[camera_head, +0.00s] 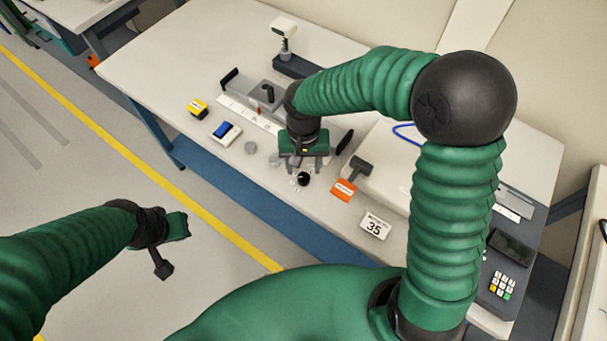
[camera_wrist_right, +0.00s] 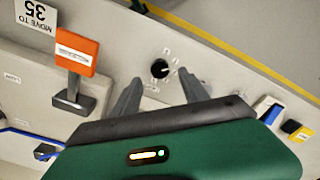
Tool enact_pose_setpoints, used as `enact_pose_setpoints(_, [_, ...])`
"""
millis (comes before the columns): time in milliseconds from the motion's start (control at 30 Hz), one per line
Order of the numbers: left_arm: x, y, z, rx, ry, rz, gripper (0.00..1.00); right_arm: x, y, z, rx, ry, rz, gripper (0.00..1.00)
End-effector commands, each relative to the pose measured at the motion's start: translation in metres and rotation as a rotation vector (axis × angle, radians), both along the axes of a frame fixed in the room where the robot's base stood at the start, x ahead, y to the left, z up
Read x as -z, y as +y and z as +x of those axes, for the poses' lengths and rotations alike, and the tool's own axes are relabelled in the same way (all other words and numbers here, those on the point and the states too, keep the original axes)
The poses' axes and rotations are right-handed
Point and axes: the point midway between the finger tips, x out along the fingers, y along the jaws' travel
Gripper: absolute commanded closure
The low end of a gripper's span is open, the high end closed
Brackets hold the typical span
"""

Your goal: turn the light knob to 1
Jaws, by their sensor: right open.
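A small round black knob (camera_head: 303,179) sits on the front of the bench top, with small white marks around it. In the right wrist view the knob (camera_wrist_right: 160,68) lies between and just beyond my fingertips, with a ring of small marks too small to read. My right gripper (camera_head: 305,170) is over the bench beside the knob. I cannot tell the knob's setting. My left gripper (camera_head: 172,228) hangs over the floor, away from the bench; its jaws are unclear.
A keypad (camera_head: 502,285) is far right.

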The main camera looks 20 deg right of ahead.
Motion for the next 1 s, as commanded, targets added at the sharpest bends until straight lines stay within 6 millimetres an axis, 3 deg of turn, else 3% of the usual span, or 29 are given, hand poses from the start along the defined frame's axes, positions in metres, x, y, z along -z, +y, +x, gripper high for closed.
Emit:
enact_pose_setpoints(33, [0.004, 0.0, 0.0, 0.0, 0.0, 0.0, 1.0, 0.014, 0.0, -0.001, 0.0, 0.005, 0.0, 0.48])
enact_pose_setpoints(200, [0.008, 0.0, 0.0, 0.0, 0.0, 0.0, 1.0, 0.04, 0.0, -0.001, -0.002, 0.002, 0.001, 0.48])
enact_pose_setpoints(567, [0.008, 0.0, 0.0, 0.0, 0.0, 0.0, 1.0, 0.047, 0.0, 0.0, -0.001, -0.001, 0.0, 0.49])
enact_pose_setpoints(933, [0.008, 0.0, 0.0, 0.0, 0.0, 0.0, 1.0, 0.046, 0.0, 0.0, -0.001, -0.001, 0.0, 0.98])
enact_pose_setpoints(1000, [0.008, 0.0, 0.0, 0.0, 0.0, 0.0, 1.0, 0.046, 0.0, 0.0, -0.001, -0.001, 0.0, 1.0])
